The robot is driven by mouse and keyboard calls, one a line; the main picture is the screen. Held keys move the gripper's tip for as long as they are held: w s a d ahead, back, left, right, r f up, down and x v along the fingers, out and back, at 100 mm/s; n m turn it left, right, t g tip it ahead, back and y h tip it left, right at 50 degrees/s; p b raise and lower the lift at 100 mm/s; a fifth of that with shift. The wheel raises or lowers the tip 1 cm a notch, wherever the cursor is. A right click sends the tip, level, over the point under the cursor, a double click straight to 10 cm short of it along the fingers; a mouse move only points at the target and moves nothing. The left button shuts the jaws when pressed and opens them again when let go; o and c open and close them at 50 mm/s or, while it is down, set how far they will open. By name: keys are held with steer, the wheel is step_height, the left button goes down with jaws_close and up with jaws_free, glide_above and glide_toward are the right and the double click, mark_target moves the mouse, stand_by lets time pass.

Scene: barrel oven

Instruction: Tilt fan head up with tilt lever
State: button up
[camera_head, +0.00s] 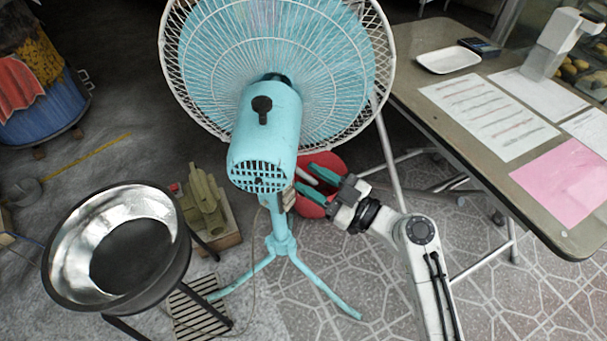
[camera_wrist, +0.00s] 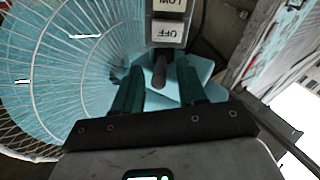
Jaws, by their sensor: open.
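The fan (camera_head: 266,125) is pale blue with a white wire guard (camera_head: 385,60), and stands on a blue pole with splayed legs. A dark knob (camera_head: 262,108) sticks up from its motor housing. My gripper (camera_head: 304,178) is at the right side of the fan's neck, below the housing, with its green fingers apart. In the wrist view, a short dark lever (camera_wrist: 160,70) points toward me between the open fingertips (camera_wrist: 158,82). The fingers are on either side of it; I cannot tell whether they touch it.
A metal bowl on a stand (camera_head: 125,250) is at the left. A table (camera_head: 440,110) with papers and a white tray (camera_head: 447,59) is at the right. A red round container (camera_head: 335,165) stands behind my gripper. Tiled floor (camera_head: 520,300) is open at the front right.

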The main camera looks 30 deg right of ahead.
steer(key=v, duration=0.8)
steer(key=shift+b, duration=0.35)
steer(key=shift+c, duration=0.2)
